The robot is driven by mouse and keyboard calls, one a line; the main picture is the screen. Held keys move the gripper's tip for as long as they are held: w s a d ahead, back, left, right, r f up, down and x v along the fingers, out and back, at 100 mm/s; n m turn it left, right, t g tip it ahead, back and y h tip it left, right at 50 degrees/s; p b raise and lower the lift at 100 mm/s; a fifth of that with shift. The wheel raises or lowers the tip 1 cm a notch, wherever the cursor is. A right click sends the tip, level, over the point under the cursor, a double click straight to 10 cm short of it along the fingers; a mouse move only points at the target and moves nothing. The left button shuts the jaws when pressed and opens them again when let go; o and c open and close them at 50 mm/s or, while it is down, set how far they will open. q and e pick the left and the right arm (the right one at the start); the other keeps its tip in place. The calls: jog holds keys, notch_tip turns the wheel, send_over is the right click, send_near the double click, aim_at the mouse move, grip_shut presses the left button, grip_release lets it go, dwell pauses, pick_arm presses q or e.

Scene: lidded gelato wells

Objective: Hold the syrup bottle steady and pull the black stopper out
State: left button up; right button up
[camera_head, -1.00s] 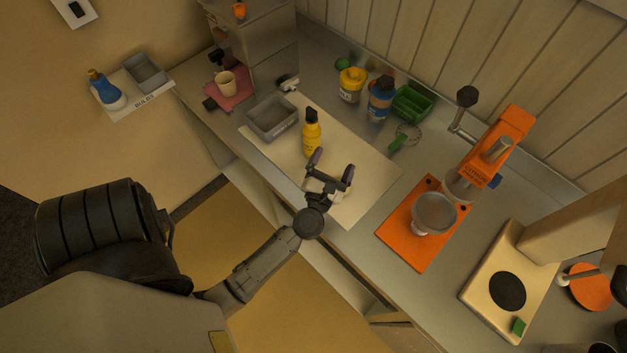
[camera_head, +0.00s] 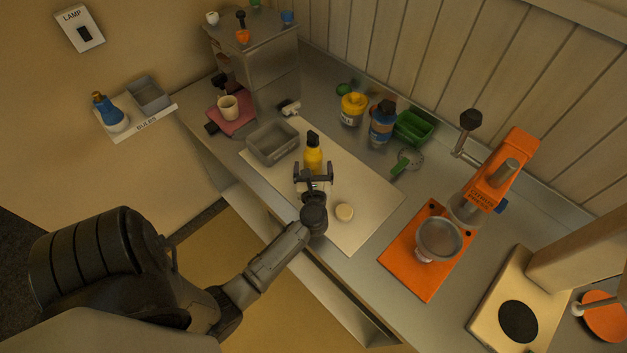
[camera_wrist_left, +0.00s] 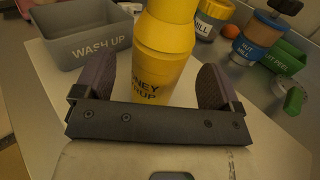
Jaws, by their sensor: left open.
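The yellow syrup bottle (camera_head: 313,155) stands upright on the pale board (camera_head: 372,198), with its black stopper (camera_head: 313,137) in the top. In the left wrist view the bottle (camera_wrist_left: 163,50) shows part of a label ending in "RUP"; its top is out of frame. My left gripper (camera_head: 314,172) is open, on the near side of the bottle. In the left wrist view its two fingers (camera_wrist_left: 155,82) stand to the left and right of the bottle, with gaps that look clear on both sides. My right gripper is not in view.
A grey "WASH UP" bin (camera_head: 272,142) stands left of the bottle. A small round pale disc (camera_head: 344,212) lies on the board to the right. Yellow (camera_head: 352,109) and blue (camera_head: 382,122) jars and a green bin (camera_head: 413,127) stand behind. An orange press (camera_head: 425,250) is at right.

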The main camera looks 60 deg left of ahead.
pick_arm(q)
jog(key=shift+x, duration=2.15)
jog(key=shift+c, duration=0.2)
jog(key=c, duration=1)
jog(key=o, duration=1)
jog(key=shift+o, duration=0.2)
jog(key=shift+d, duration=0.1)
jog(key=v, duration=1.1)
jog(key=shift+s+d, duration=0.25)
jog(key=shift+d, duration=0.1)
